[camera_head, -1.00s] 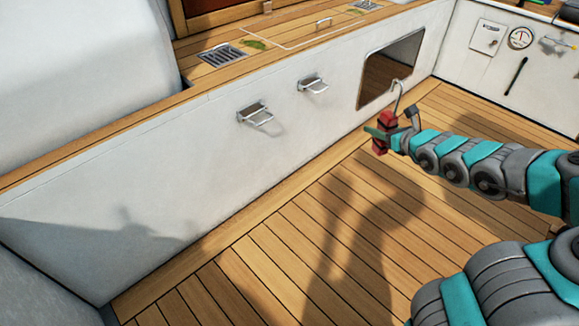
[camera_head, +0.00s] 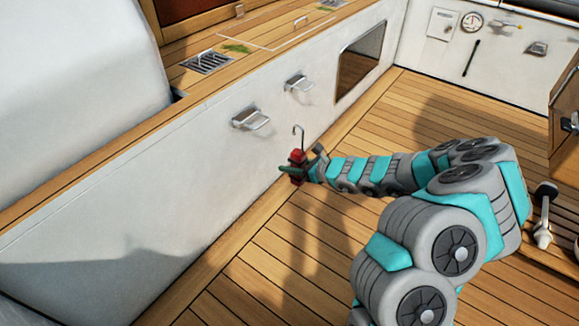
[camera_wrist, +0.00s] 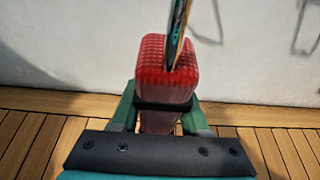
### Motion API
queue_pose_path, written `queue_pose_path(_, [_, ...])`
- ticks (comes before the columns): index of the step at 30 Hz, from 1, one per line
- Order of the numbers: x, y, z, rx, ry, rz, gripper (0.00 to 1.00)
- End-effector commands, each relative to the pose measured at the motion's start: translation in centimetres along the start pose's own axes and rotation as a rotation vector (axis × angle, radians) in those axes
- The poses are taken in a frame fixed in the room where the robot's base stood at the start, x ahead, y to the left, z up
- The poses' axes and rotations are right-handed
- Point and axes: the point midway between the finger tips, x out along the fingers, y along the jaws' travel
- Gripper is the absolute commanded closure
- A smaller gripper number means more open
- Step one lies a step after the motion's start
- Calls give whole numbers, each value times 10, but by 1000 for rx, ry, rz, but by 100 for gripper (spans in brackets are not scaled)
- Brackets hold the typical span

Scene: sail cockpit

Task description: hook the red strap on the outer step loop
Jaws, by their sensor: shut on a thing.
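My gripper (camera_head: 293,171) is shut on the folded red strap (camera_head: 298,157), holding it above the deck close to the white wall. A thin metal hook (camera_head: 299,132) stands up from the strap. In the wrist view the red strap (camera_wrist: 166,72) is upright between the green fingers, and a blurred strip rises from its top. Two metal step loops stick out of the wall: a nearer one (camera_head: 250,119) and a farther one (camera_head: 298,84). I cannot tell which is the outer one.
The white wall (camera_head: 150,200) runs along the left with a wooden ledge (camera_head: 110,150) on top. A dark opening (camera_head: 362,60) lies beyond the loops. The wooden deck (camera_head: 380,120) is clear near the wall. A grey lever (camera_head: 543,215) stands at the right.

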Motion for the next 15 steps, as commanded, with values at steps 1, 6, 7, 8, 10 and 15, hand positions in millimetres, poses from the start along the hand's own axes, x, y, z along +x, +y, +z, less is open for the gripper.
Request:
queue_pose_path(1, [4,1,1,-2,-1,2,100])
queue_pose_path(6, [16,1,6,-2,-1,1,100])
queue_pose_path(7, [17,0,7,-2,-2,1,100])
queue_pose_path(8, [19,0,7,-3,-1,1,100])
queue_pose_path(10, [24,0,9,-4,0,0,100])
queue_pose_path(15, [35,0,14,-3,-1,-1,100])
